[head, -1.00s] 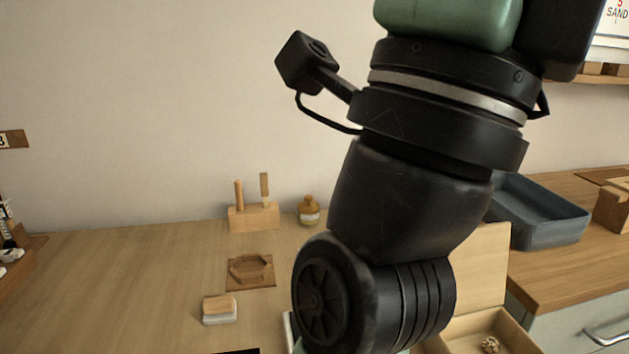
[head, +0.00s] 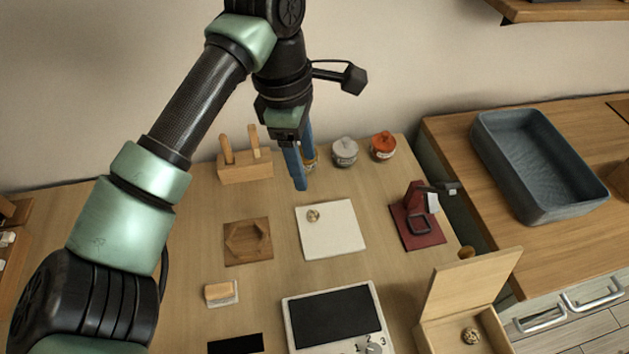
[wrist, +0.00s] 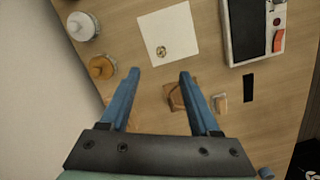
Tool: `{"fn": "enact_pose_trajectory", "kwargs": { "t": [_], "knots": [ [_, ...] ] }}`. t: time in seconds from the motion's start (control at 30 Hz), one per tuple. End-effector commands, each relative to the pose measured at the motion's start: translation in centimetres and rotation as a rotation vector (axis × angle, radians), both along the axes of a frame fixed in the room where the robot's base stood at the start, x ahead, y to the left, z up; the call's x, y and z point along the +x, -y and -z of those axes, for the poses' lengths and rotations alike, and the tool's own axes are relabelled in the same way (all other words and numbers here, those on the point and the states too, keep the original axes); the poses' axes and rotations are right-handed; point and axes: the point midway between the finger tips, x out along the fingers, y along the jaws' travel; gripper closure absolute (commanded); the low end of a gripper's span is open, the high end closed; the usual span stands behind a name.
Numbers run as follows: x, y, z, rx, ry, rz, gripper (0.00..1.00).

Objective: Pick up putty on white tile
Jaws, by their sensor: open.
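The putty (head: 313,215) is a small tan lump on the upper left part of the white tile (head: 345,238) in the head view. In the wrist view the putty (wrist: 162,51) lies low on the tile (wrist: 178,27), ahead of my fingertips. My gripper (head: 299,187) has blue fingers and hangs in the air at the back of the table, beyond the tile. In the wrist view my gripper (wrist: 160,74) is open and empty, its two fingers wide apart. Nothing hides the putty.
A wooden hexagon tray (head: 247,241) lies left of the tile, with a wooden tool holder (head: 245,168) behind. Lidded jars (head: 344,152) stand at the back. A red stand (head: 417,225) is on the right, and a dark-screened device (head: 336,316) is in front. Bare wood surrounds the tile.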

Motion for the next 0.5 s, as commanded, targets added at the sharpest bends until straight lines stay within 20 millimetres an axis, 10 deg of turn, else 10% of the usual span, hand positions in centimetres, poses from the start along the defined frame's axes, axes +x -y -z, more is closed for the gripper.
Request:
{"fn": "enact_pose_trajectory", "kwargs": {
  "t": [0.5],
  "knots": [
    [-0.3,0.4,7.5,0.016,-0.010,-0.001,0.37]
  ]
}}
